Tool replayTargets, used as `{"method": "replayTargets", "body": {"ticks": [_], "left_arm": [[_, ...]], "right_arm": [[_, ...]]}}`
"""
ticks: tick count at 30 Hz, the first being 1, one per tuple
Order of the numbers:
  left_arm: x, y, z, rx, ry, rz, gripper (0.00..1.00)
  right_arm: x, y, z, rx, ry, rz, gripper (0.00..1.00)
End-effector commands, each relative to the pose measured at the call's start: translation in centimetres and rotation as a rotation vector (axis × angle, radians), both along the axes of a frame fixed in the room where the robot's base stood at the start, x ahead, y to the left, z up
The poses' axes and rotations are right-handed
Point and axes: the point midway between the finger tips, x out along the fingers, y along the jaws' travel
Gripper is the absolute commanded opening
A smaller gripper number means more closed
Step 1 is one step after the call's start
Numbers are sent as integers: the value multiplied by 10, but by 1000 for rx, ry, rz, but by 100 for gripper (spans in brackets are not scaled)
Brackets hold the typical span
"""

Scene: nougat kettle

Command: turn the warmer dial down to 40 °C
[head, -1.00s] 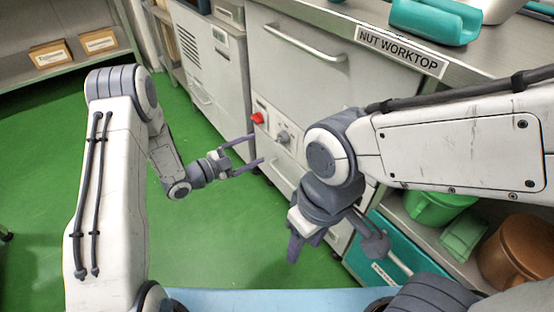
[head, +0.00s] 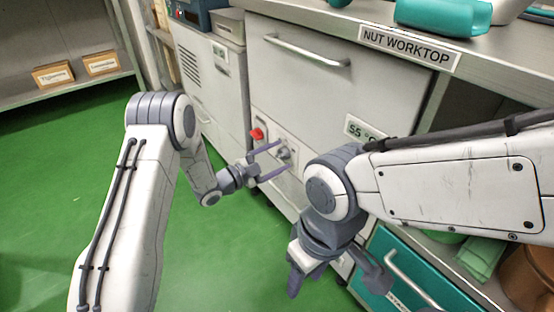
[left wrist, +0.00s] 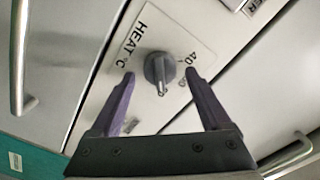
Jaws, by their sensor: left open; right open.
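The grey warmer dial (head: 284,151) is on the front of the white warmer cabinet (head: 330,95). In the left wrist view the dial (left wrist: 159,68) sits on a pale plate (left wrist: 180,40) marked "HEAT °C", with "40" printed to its right. My right gripper (head: 335,280) is open and empty, pointing down low in front of the cabinet.
A red knob (head: 257,134) is just left of the dial. A long handle (head: 306,51) crosses the cabinet above. The nut worktop (head: 500,62) is at the right, with a teal drawer (head: 400,270) below. The green floor (head: 235,250) at left is clear.

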Motion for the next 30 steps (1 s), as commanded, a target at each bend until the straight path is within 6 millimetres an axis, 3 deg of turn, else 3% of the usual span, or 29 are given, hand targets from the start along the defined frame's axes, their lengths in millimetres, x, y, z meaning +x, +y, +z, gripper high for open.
{"method": "replayTargets", "body": {"ticks": [5,6,12,22,30], "left_arm": [[0,0,1,0,0,0,81],[0,0,1,-1,0,1,77],[0,0,0,-1,0,1,0],[0,1,2,-23,31,1,0],[0,2,5,-119,163,1,0]], "right_arm": [[0,0,0,0,0,0,50],[0,0,0,0,0,0,50],[0,0,0,0,0,0,50],[0,0,6,0,0,0,50],[0,0,24,0,0,0,50]]}}
